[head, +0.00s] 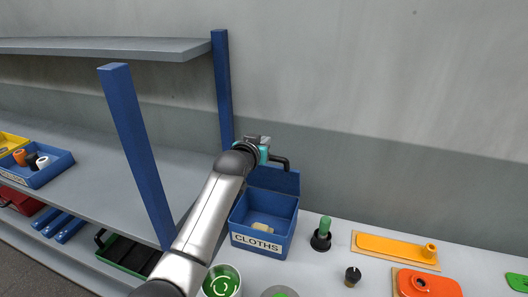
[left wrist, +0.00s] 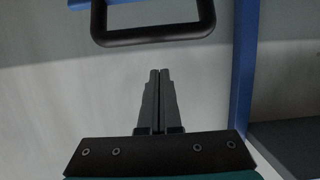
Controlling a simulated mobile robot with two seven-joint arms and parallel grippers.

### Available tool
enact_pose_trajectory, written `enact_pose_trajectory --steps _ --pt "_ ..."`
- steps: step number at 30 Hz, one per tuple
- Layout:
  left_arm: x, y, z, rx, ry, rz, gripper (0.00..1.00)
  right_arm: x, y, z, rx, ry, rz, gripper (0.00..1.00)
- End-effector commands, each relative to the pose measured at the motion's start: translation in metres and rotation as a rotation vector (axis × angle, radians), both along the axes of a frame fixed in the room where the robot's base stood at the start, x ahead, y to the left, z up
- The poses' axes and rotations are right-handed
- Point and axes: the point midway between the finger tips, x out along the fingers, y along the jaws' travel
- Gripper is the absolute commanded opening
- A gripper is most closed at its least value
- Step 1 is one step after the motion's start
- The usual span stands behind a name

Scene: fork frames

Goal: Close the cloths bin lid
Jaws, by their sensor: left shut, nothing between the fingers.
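The blue cloths bin (head: 262,243), labelled CLOTHS, stands on the worktop against the wall with a pale cloth (head: 262,228) inside. Its blue lid (head: 273,180) is open, standing up at the back of the bin. A black handle (head: 284,160) shows at the top of the lid; a black handle (left wrist: 155,36) also shows at the top of the left wrist view. My left gripper (head: 262,145) is by the lid's top, at its left side. Its fingers (left wrist: 158,100) are shut and empty, apart from the handle. My right gripper is not in view.
A blue shelf post (head: 222,90) stands close left of my gripper; it also shows in the left wrist view (left wrist: 242,70).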

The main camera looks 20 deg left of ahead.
Motion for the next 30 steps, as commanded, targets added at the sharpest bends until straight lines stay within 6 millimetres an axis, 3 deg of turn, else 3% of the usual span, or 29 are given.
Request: enact_pose_trajectory --steps 11,19,30 --pt "0.034 -0.002 -0.01 0.0 0.0 -0.001 0.0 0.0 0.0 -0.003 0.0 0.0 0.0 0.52" --pt "0.008 -0.001 -0.026 0.0 0.001 0.0 0.0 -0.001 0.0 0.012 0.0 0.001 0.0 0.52" --pt "0.0 0.0 -0.032 0.001 -0.001 0.0 0.0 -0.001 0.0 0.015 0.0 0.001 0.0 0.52"
